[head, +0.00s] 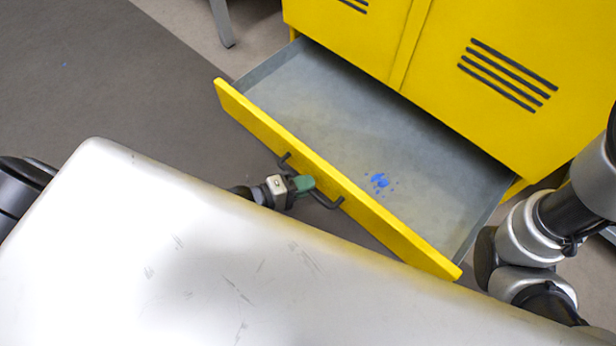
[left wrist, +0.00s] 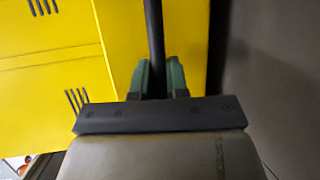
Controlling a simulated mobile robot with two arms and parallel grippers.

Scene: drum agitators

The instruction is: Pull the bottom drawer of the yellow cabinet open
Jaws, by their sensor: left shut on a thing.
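The yellow cabinet (head: 480,65) stands at the top right of the head view. Its bottom drawer (head: 340,110) is pulled well out, showing a grey inside with blue specks on its floor. A dark bar handle (head: 329,203) runs along the yellow drawer front (head: 375,218). My left gripper (head: 303,184), with green fingertips, is at the handle and shut on it. In the left wrist view the green fingers (left wrist: 160,77) sit on both sides of the dark handle bar (left wrist: 154,35). My right gripper is not visible; only my right arm shows at the right edge.
A large white scuffed surface, likely part of my own body, fills the lower left of the head view and hides part of my left arm. Open dark floor (head: 110,75) lies left of the drawer. A grey metal leg (head: 222,22) stands at the top.

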